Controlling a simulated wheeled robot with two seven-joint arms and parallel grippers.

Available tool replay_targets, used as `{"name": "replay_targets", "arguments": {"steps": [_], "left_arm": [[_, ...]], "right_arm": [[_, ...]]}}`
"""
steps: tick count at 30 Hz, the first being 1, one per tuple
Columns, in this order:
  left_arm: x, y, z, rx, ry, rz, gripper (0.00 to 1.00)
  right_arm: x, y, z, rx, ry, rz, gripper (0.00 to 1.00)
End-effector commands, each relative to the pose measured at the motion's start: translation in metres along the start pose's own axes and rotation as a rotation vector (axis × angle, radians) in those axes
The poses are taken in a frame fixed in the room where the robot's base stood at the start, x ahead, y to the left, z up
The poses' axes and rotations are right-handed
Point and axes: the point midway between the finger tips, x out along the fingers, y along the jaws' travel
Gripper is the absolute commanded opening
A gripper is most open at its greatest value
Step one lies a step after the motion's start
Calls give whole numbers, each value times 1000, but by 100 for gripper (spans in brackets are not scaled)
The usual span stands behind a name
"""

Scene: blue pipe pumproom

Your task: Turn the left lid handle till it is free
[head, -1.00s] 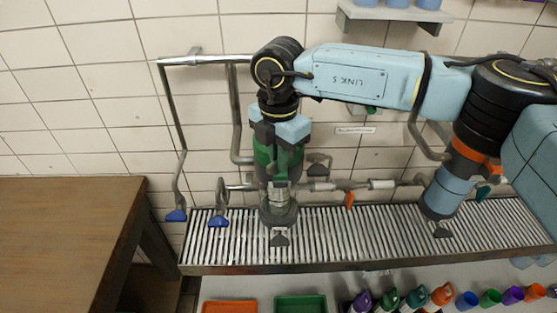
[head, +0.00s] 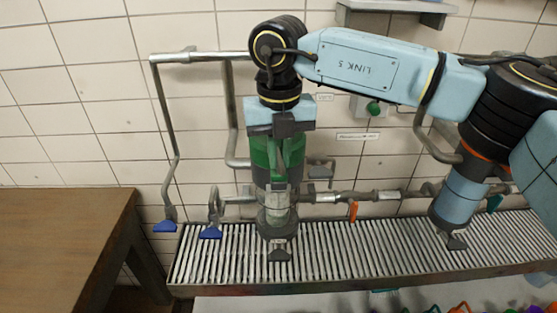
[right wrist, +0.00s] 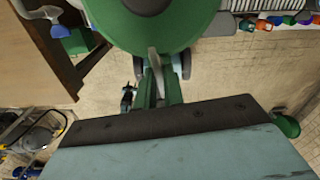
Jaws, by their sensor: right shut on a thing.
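My right gripper (head: 284,130) points down over a green cylindrical housing (head: 277,163) above the slatted grate. Its pale blue body covers the housing's top in the head view. In the right wrist view, a round green lid (right wrist: 150,25) with a dark hub is very close to the gripper. A thin grey lid handle (right wrist: 156,64) sticks out from the lid toward the gripper. My left gripper is in neither view.
Pipes with an orange lever (head: 353,211) run behind the housing. Blue-handled taps (head: 210,232) stand to its left. A wooden table (head: 62,232) is at the far left. The slatted grate (head: 350,248) lies below.

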Motion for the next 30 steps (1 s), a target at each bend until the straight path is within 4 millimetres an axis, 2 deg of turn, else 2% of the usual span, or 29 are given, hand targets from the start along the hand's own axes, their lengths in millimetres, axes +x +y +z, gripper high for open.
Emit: {"name": "replay_targets", "arguments": {"steps": [12, 30], "left_arm": [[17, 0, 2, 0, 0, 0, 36], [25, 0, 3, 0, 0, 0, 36]], "right_arm": [[0, -2, 1, -395, -3, 0, 0], [-1, -3, 3, -952, -4, 0, 0]]}}
